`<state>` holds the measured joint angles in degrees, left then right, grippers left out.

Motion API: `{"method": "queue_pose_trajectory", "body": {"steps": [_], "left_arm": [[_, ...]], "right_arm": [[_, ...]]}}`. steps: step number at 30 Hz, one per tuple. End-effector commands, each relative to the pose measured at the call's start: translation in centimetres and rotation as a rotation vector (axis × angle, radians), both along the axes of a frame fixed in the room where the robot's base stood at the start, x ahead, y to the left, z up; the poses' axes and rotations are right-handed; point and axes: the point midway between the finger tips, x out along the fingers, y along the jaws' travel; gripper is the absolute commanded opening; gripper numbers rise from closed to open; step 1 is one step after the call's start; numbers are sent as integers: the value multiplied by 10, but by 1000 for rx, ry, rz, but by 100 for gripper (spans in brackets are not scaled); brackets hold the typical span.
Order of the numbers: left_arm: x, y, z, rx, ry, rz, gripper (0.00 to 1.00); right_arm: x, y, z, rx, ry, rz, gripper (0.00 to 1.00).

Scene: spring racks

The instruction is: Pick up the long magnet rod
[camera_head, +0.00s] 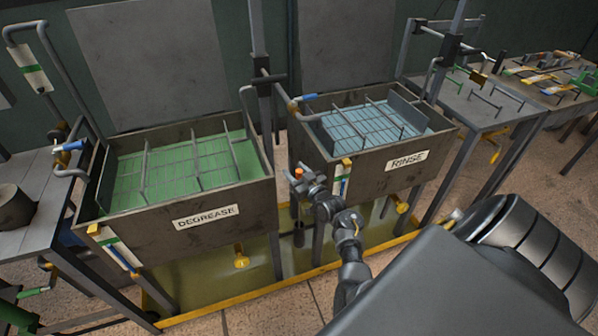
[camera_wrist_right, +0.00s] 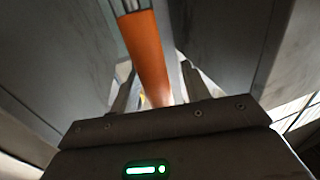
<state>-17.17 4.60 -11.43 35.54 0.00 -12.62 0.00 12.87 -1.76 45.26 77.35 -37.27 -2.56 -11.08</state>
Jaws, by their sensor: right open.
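The long magnet rod stands upright in the gap between the two tanks, with its orange handle (camera_head: 298,172) near rim height. A dark cylinder (camera_head: 298,234) low in the gap looks like its lower end; the middle is partly hidden. My right gripper (camera_head: 298,184) is at the orange handle, in front of the gap. In the right wrist view the orange handle (camera_wrist_right: 148,58) runs between the two open fingers of my right gripper (camera_wrist_right: 157,92). I cannot tell whether either finger touches it. My left gripper is not in view.
The DEGREASE tank (camera_head: 160,235) with green liquid stands to the left, the RINSE tank (camera_head: 375,172) to the right, both close to my right gripper. A metal post (camera_head: 262,90) rises behind the gap. A yellow-edged tray (camera_head: 215,304) lies below. A table (camera_head: 478,108) with racks stands at right.

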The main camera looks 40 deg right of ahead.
Motion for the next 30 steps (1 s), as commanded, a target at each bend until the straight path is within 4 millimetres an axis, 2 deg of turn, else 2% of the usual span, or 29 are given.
{"method": "queue_pose_trajectory", "body": {"steps": [5, 15, 16, 30], "left_arm": [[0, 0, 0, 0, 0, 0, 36], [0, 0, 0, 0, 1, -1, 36], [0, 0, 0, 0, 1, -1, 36], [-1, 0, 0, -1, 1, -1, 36]], "right_arm": [[0, 0, 0, 0, 0, -1, 47], [-1, 0, 0, 0, 1, 0, 2], [-1, 0, 0, 0, 1, 0, 0], [0, 0, 2, 0, -2, 0, 0]]}}
